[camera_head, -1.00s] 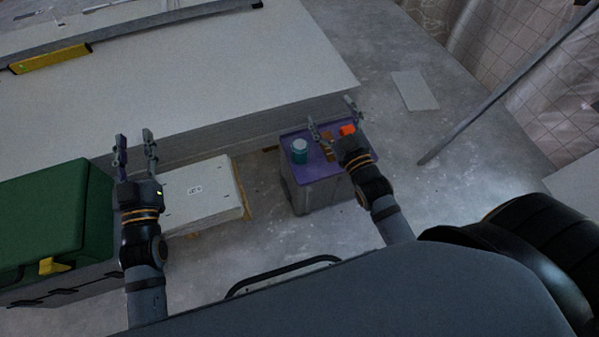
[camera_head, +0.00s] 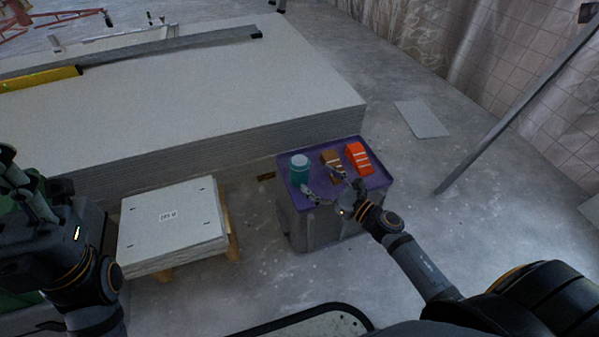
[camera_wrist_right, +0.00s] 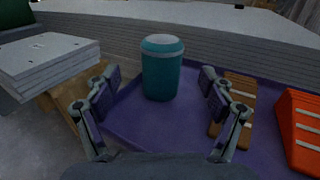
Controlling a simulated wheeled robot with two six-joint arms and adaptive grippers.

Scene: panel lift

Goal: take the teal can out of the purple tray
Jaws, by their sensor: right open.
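The teal can (camera_head: 299,170) stands upright at the left end of the purple tray (camera_head: 343,199), which lies on a grey box. In the right wrist view the can (camera_wrist_right: 161,68) is ahead of and between the two fingers, apart from them. My right gripper (camera_head: 325,184) is open and empty, over the near part of the tray, pointing at the can. My left gripper (camera_head: 22,180) is at the left edge of the head view, away from the tray; its fingers are dark and I cannot tell their opening.
A brown block (camera_head: 332,164) and an orange-red block (camera_head: 359,158) with pale stripes lie right of the can in the tray. A tall stack of pale panels (camera_head: 210,110) rises behind the tray. A smaller panel stack (camera_head: 172,228) on wood stands to its left.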

